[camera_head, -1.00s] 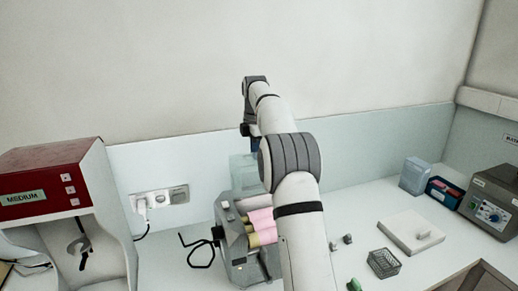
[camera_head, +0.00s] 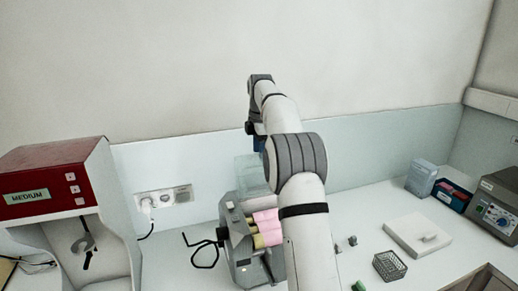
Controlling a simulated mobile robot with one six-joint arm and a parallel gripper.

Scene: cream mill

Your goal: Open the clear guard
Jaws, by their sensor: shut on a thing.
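The mill (camera_head: 241,240) is a grey machine with pink and yellowish rollers (camera_head: 263,228) lying uncovered on its top. The clear guard (camera_head: 248,175) is a pale bluish see-through panel standing up at the back of the mill, behind the rollers. My gripper (camera_head: 259,144) points down at the guard's upper right edge, with a dark blue part showing there. It is shut on the guard, though its fingertips are mostly hidden behind my arm. My arm also hides the right side of the guard and mill.
A red-topped machine labelled MEDIUM (camera_head: 55,170) stands at left. A wall socket (camera_head: 163,197) and black crank (camera_head: 205,250) are left of the mill. At right are a wire basket (camera_head: 389,265), white slab (camera_head: 417,234), boxes (camera_head: 421,178) and a grey device (camera_head: 495,200).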

